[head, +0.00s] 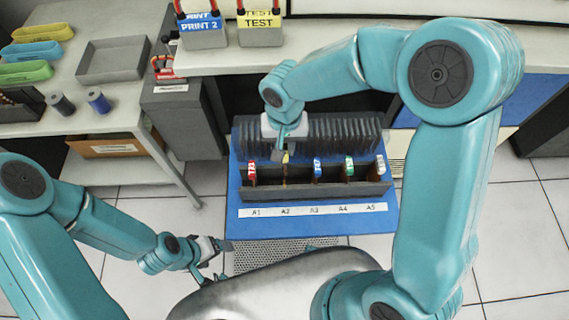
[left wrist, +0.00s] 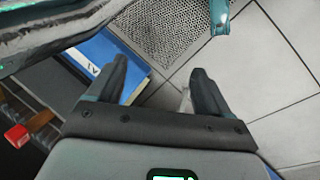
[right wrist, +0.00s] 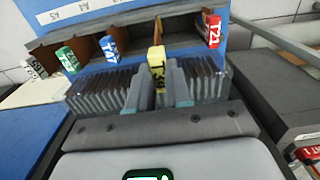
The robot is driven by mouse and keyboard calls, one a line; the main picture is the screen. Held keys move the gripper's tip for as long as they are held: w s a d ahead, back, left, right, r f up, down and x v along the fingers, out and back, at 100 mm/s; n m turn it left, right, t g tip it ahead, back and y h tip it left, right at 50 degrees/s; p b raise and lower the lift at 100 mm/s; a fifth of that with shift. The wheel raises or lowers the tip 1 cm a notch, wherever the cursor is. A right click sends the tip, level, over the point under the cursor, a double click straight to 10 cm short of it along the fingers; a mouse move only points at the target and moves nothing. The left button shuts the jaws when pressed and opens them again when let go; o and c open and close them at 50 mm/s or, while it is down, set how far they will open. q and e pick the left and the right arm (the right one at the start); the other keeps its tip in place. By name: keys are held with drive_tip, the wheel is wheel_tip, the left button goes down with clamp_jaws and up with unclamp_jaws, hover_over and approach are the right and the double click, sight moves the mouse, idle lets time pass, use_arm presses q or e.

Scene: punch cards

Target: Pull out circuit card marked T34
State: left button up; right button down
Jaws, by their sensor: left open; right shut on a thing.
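The card rack (head: 222,191) holds cards with coloured tabs above the labels A1 to A5. My right gripper (head: 284,150) is over slot A2, shut on the card with the yellow tab (right wrist: 156,56). The yellow tab also shows in the head view (head: 285,158). Its marking is partly hidden by the fingers, so I cannot read it fully. A brown card edge shows below the tab in the head view; how deep the card sits is unclear. My left gripper (head: 214,255) is open and empty, low in front of the rack. It also shows in the left wrist view (left wrist: 157,88).
A red-tab card (head: 252,169), blue-tab card (head: 317,167), green-tab card (head: 349,166) and white-tab card (head: 380,164) stand in the rack. Dark ribbed fins (head: 345,130) rise behind. A side table with a grey tray (head: 112,60) is at left.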

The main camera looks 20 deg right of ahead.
drive_tip(key=shift+r, duration=0.2)
drive_tip(key=shift+r+p, duration=2.05)
drive_tip(key=shift+r, duration=0.8)
wheel_tip(320, 180, up, 6)
drive_tip(key=p, duration=0.4)
drive_tip(key=shift+f, duration=0.1)
